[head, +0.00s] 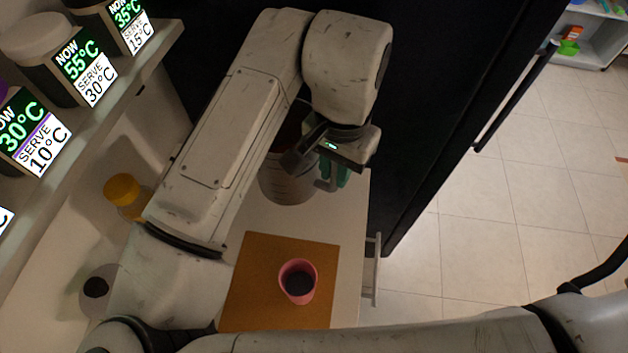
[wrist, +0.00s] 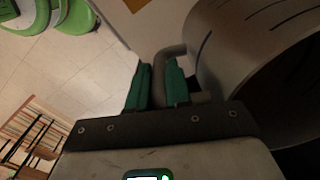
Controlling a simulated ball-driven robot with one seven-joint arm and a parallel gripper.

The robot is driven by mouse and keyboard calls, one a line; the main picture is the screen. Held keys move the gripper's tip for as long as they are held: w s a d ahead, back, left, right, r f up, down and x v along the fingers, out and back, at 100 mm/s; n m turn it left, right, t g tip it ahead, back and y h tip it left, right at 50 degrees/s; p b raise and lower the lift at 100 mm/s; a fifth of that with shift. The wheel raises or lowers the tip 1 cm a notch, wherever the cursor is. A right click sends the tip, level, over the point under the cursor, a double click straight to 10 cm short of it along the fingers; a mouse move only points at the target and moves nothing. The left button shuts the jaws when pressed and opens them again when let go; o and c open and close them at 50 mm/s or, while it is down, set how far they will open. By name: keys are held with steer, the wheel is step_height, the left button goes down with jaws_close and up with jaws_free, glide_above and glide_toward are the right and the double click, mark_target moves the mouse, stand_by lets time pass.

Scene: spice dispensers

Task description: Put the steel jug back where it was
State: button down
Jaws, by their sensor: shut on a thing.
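My gripper (head: 335,172) has green fingertips and is shut on the handle of the steel jug (head: 284,188), at the far end of the white counter. In the wrist view the fingers (wrist: 160,85) close around the grey handle, and the jug (wrist: 235,45) shows its curved wall with dark marks and its dark opening at the right. My arm hides part of the jug's rim in the head view. I cannot tell whether its base touches the counter.
A pink cup (head: 298,282) with dark contents stands on an orange-brown mat (head: 252,290). A yellow-capped jar (head: 123,190) is at left, below a shelf (head: 130,75) of dispensers with temperature displays. A tall black cabinet (head: 430,110) borders the counter's far right. Tiled floor is clear at right.

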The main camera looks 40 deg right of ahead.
steer(key=w+a+f, duration=0.1)
steer(key=w+f, duration=0.2)
steer(key=f, duration=0.4)
steer(key=shift+w+a+f, duration=0.15)
steer(key=shift+a+f, duration=0.05)
steer(key=shift+f, duration=0.2)
steer(key=c, duration=1.1)
jaws_free()
steer(key=shift+o, duration=0.2)
step_height(320, 180, up, 12)
steer(key=shift+r, duration=0.2)
